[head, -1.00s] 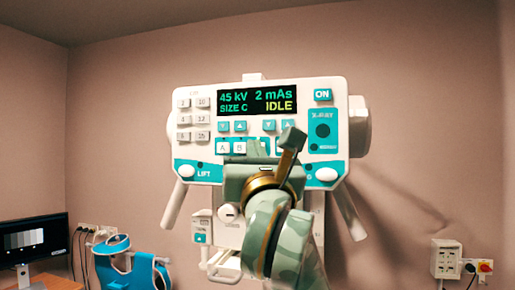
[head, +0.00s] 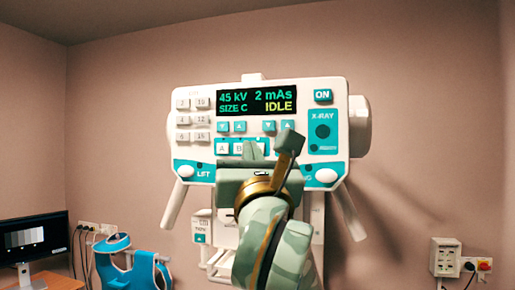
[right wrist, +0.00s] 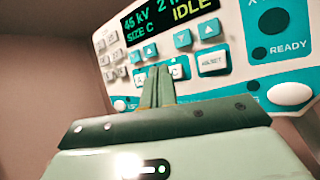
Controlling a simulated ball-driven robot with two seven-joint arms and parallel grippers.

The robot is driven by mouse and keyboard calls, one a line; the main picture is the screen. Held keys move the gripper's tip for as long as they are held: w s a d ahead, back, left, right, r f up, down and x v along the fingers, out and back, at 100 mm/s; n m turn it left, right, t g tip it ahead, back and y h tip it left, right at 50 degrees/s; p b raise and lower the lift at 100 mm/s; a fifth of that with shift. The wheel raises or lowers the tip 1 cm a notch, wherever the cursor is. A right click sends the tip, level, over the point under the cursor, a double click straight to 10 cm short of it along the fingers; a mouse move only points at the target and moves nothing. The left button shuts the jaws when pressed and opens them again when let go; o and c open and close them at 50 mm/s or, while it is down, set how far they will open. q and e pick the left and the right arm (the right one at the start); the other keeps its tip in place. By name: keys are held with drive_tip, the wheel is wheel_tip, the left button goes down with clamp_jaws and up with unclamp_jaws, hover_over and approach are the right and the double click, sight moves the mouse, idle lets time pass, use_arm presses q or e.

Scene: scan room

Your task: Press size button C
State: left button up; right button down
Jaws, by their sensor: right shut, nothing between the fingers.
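The control panel (head: 205,112) is white and teal, with a black display (head: 256,102) reading 45 kV, 2 mAs, SIZE C and IDLE. Size buttons A (head: 222,148) and B (head: 239,148) show as white keys in a row under the display. My right gripper (head: 256,149) is in front of this row and hides the keys right of B in part. In the right wrist view its two green fingers (right wrist: 158,88) are together and empty, pointing at the size row. A white key (right wrist: 176,73), apparently C, shows partly beside the fingertips. I cannot tell whether they touch it. My left gripper is out of view.
The ON key (head: 323,95) and the X-RAY button (head: 323,131) are right of the display. A monitor (head: 34,240) stands lower left; a wall socket box (head: 445,257) is lower right.

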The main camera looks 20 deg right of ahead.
drive_tip(key=s, duration=0.1)
drive_tip(key=s+a, duration=0.1)
drive_tip(key=s+a+p, duration=0.1)
drive_tip(key=shift+s+a, duration=0.25)
drive_tip(key=shift+s, duration=0.15)
idle(0.5)
